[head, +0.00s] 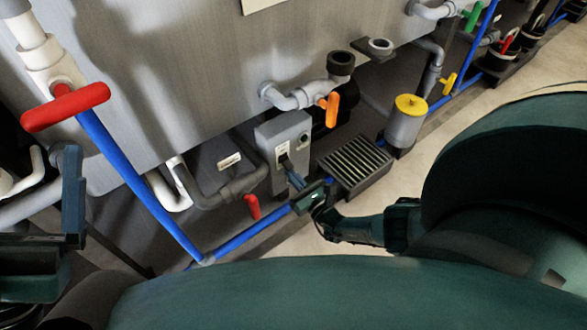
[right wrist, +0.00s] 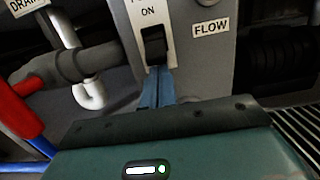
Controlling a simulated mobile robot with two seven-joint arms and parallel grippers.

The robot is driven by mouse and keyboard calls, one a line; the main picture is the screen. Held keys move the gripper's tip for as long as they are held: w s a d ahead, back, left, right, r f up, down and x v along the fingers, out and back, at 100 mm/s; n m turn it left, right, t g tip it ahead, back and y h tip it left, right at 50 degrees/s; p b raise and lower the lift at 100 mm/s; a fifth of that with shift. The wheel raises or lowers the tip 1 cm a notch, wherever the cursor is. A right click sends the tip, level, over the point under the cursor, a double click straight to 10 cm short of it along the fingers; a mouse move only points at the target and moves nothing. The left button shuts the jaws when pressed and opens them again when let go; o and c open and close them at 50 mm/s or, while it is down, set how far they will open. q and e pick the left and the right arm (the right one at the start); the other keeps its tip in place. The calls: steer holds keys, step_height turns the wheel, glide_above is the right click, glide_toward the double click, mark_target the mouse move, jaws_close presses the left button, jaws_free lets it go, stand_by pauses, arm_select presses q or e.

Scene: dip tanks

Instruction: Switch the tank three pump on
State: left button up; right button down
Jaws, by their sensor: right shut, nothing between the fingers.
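The pump switch is a black rocker (right wrist: 154,44) on a white plate marked "ON" above it, on the front of a grey box (head: 268,133) low on the tank wall. My right gripper (right wrist: 157,72) is shut and empty, its blue fingertips at the lower edge of the rocker; whether they touch it I cannot tell. In the head view the right gripper (head: 284,161) reaches up to the box front. My left gripper (head: 73,205) stands at the left edge of the head view, away from the box; its jaw state is unclear.
A slatted black grate (head: 355,164) lies right of the box, with a yellow-topped canister (head: 408,122) beyond. A red-handled valve (head: 252,206) and grey pipe are left of the box. A "FLOW" label (right wrist: 211,27) sits right of the switch. A blue pipe (head: 250,237) runs along the floor.

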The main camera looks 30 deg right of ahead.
arm_select(q)
step_height(320, 180, down, 8)
steer(key=n+g+y+p, duration=0.2)
steer(key=n+y+p, duration=0.5)
steer(key=p, duration=0.4)
steer(key=shift+s+y+p, duration=0.3)
steer(key=shift+y, duration=0.5)
arm_select(e)
steer(key=r+g, duration=0.1)
steer(key=g, duration=0.1)
steer(key=s+r+g, duration=0.1)
steer(key=g, duration=0.1)
steer(key=r+g, duration=0.1)
steer(key=g, duration=0.2)
steer(key=shift+s+r+h, duration=0.2)
steer(key=shift+r+h, duration=0.05)
steer(key=shift+h, duration=0.05)
arm_select(q)
steer(key=shift+a+r, duration=0.1)
arm_select(e)
steer(key=shift+r, duration=0.1)
